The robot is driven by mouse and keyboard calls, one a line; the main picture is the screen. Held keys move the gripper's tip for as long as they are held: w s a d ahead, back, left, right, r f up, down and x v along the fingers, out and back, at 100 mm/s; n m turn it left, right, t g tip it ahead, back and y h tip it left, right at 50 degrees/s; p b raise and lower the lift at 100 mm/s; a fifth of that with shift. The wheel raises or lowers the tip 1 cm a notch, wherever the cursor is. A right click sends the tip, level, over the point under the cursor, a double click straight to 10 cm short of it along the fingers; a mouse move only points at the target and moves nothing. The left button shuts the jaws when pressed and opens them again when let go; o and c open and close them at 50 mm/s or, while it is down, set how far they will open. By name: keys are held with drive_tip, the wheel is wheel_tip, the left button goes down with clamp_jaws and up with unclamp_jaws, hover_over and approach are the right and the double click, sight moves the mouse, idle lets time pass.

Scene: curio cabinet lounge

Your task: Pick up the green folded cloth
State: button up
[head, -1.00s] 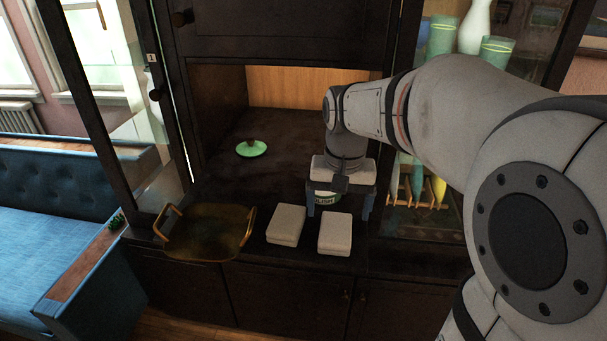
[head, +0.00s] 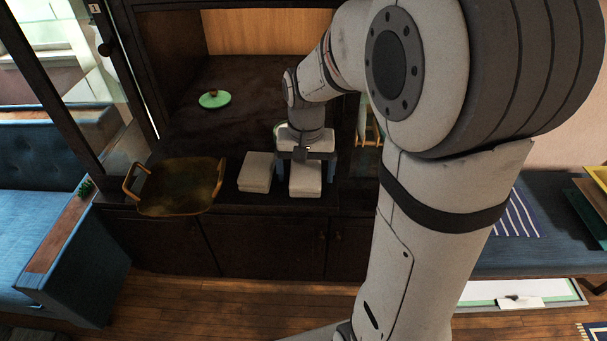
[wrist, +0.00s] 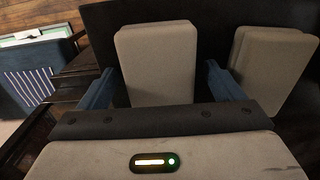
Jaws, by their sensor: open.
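Two pale grey-beige folded cloths lie side by side on the dark cabinet counter; neither looks clearly green. The right one (head: 305,181) is below my gripper (head: 307,167), and the left one (head: 256,172) lies just beside it. In the wrist view my gripper (wrist: 160,76) is open, with blue fingers spread to either side of one cloth (wrist: 157,55). The other cloth (wrist: 272,65) is outside the fingers at the right. I cannot tell how high the fingertips are above the counter; nothing is gripped.
A brass tray (head: 178,186) with two handles stands left of the cloths. A green dish (head: 214,99) sits farther back. A tin is mostly hidden behind my gripper. Blue seating (head: 40,160) is at left; a striped blue cloth (head: 515,217) lies on a bench at right.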

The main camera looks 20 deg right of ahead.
sight(305, 170)
drive_tip(key=shift+c, duration=0.2)
drive_tip(key=c, duration=1.1)
wheel_tip(305, 170, up, 10)
drive_tip(key=shift+r+b, duration=0.1)
drive_tip(key=shift+b, duration=0.25)
drive_tip(key=o, duration=0.5)
drive_tip(key=c, duration=0.3)
